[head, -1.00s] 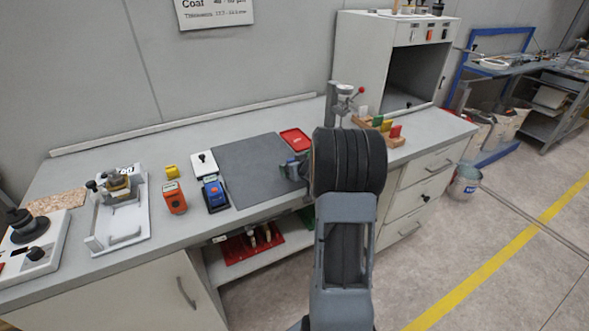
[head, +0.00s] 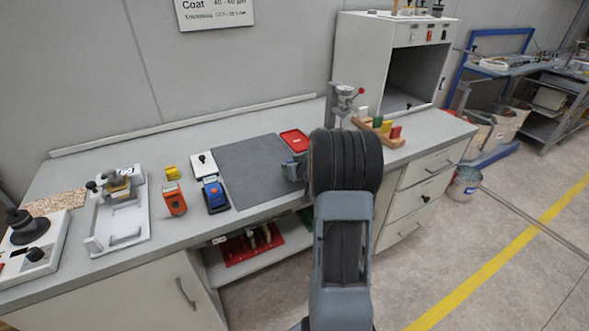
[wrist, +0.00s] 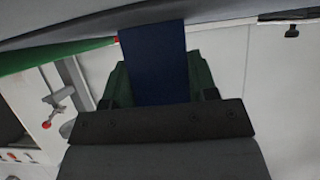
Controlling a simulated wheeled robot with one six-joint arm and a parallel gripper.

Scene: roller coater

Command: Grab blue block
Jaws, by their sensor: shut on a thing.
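A dark blue block (wrist: 155,62) shows in the wrist view, between the dark green jaws of my gripper (wrist: 158,85). The jaws are shut on it. Its far end reaches the grey surface along the top of that view; I cannot tell whether they touch. In the head view my gripper (head: 292,170) is at the right side of the dark grey mat (head: 248,170), partly hidden by my dark wrist. The block cannot be made out clearly there.
A red tray (head: 295,140) lies behind my gripper. A wooden rack (head: 385,138) with coloured blocks and a grey stand (head: 332,105) with a red-knobbed lever are to the right. Blue (head: 215,195) and orange (head: 174,199) devices stand left of the mat.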

